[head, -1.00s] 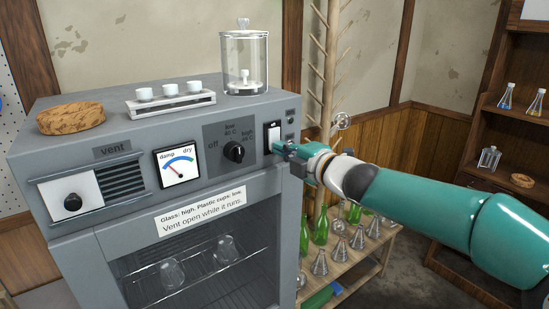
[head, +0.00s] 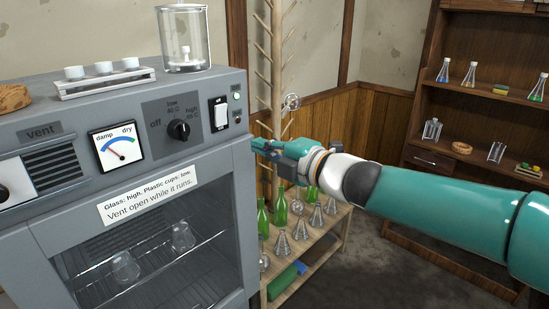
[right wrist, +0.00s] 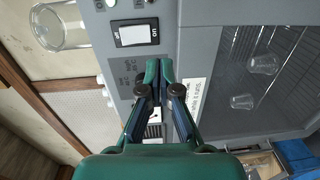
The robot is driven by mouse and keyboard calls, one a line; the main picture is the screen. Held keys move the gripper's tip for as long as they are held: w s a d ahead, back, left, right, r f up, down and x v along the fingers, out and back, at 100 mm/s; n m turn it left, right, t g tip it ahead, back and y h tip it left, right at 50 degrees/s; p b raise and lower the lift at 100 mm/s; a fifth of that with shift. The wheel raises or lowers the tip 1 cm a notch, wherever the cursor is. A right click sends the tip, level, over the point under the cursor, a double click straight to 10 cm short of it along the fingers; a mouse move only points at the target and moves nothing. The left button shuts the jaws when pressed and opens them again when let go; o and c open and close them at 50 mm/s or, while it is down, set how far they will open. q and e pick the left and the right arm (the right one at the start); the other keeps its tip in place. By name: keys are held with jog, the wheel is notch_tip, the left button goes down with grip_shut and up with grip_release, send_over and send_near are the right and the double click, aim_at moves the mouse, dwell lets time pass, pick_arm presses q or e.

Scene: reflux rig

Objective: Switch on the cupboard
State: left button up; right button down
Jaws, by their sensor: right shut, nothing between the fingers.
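The grey drying cupboard (head: 205,165) fills the left of the head view. Its white rocker switch (head: 221,114) sits in a black frame at the panel's right end; it also shows in the right wrist view (right wrist: 134,35). The black knob (head: 178,129) seems turned towards "high". The dial's (head: 117,146) needle is on the damp side. My right gripper (head: 256,145) is shut and empty, just right of and below the switch, apart from it. My left gripper is out of view.
A glass jar (head: 183,40) and a rack of white cups (head: 103,79) stand on the cupboard. The vent's slots (head: 52,163) show. A low shelf (head: 318,255) with bottles and funnels stands right of the cupboard, below my right arm. A wooden peg stand (head: 277,80) rises behind.

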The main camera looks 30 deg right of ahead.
jog(key=shift+f+v, duration=0.1)
jog(key=shift+v, duration=0.7)
jog(key=shift+f+v, duration=0.15)
jog(key=shift+v, duration=0.65)
jog(key=shift+s+a, duration=0.1)
jog(key=shift+s, duration=0.05)
jog(key=w+a+f+m+g, duration=0.1)
jog(key=w+a+f+g, duration=0.15)
jog(key=f, duration=0.85)
jog(key=w+a+f+m+g, duration=0.1)
jog(key=w+a+f+g, duration=0.15)
jog(key=f, duration=0.95)
jog(key=s+a+f+m+g, duration=0.2)
jog(key=s+a+f+m, duration=0.1)
jog(key=f, duration=0.6)
jog(key=s+a+f+m+g, duration=0.2)
jog(key=s+a+f+m, duration=0.1)
jog(key=f, duration=0.5)
jog(key=s+a+f+m+g, duration=0.1)
jog(key=s+f+m+g, duration=0.2)
jog(key=s+f+m, duration=0.5)
jog(key=s+a+f+m+g+h, duration=0.1)
jog(key=s+f+m+g, duration=0.3)
jog(key=s, duration=1)
notch_tip(320, 180, down, 6)
jog(key=m, duration=0.3)
jog(key=shift+s+a+m, duration=0.25)
jog(key=shift+m, duration=0.15)
